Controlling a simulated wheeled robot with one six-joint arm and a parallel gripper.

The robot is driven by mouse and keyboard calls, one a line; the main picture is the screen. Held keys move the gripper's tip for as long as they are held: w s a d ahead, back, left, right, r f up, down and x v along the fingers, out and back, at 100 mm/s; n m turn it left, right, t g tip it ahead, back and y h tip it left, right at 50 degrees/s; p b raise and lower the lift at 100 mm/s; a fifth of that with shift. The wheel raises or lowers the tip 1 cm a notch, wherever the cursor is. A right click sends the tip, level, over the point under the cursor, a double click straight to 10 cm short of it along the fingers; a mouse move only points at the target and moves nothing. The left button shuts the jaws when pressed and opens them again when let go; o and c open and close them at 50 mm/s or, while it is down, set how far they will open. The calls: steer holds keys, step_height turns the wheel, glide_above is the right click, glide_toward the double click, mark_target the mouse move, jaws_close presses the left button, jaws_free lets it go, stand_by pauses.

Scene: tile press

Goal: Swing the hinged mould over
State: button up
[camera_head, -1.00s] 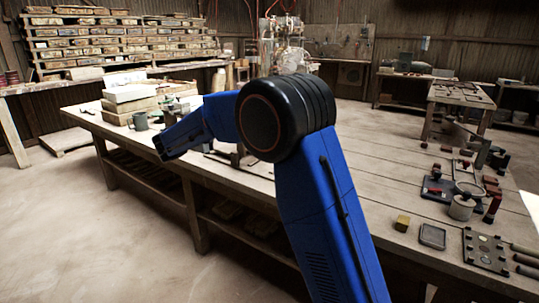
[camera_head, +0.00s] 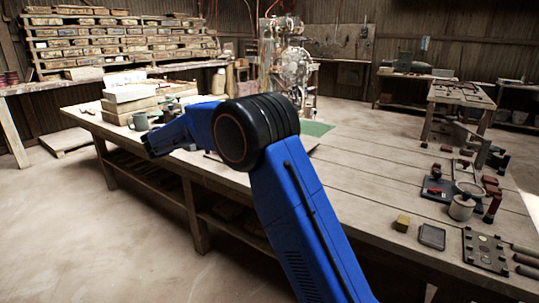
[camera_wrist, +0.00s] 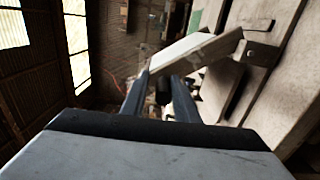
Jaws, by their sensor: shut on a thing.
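In the wrist view the hinged mould shows as a pale, flat slab (camera_wrist: 195,48), tilted up from the board beneath it. A metal hinge bracket (camera_wrist: 262,52) sits at its right end on the wooden board (camera_wrist: 282,90). My gripper (camera_wrist: 163,84) reaches to the slab's near left end, its two dark fingers shut on a dark part between them, seemingly the mould's handle. The exact contact is too dark to make out. In the head view my blue arm hides the mould and most of its base.
A green mat (camera_head: 317,128) lies beyond my elbow on the long workbench (camera_head: 365,165). Pots, stamps and a grey tray (camera_head: 432,236) crowd the right end. The bench middle is mostly clear.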

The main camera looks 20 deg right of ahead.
steer(key=shift+o, duration=0.7)
steer(key=w+a+f, duration=0.2)
steer(key=w, duration=0.1)
steer(key=shift+w+a+f, duration=0.35)
steer(key=shift+w+f, duration=0.1)
steer(key=shift+f, duration=0.25)
steer(key=shift+w+a+f, duration=0.4)
steer(key=shift+f, duration=0.35)
steer(key=shift+w+a+f, duration=0.35)
steer(key=shift+w+f, duration=0.1)
steer(key=shift+f, duration=0.25)
steer(key=c, duration=0.4)
steer(key=shift+o, duration=0.2)
steer(key=shift+w+a+f, duration=0.15)
steer(key=shift+w+f, duration=0.05)
steer(key=shift+f, duration=0.6)
steer(key=shift+w+a+f, duration=0.15)
steer(key=shift+f, duration=0.7)
steer(key=shift+w+a+f, duration=0.15)
steer(key=shift+w+f, duration=0.05)
steer(key=shift+f, duration=0.6)
steer(key=o, duration=0.7)
steer(key=shift+c, duration=0.2)
steer(key=v, duration=0.8)
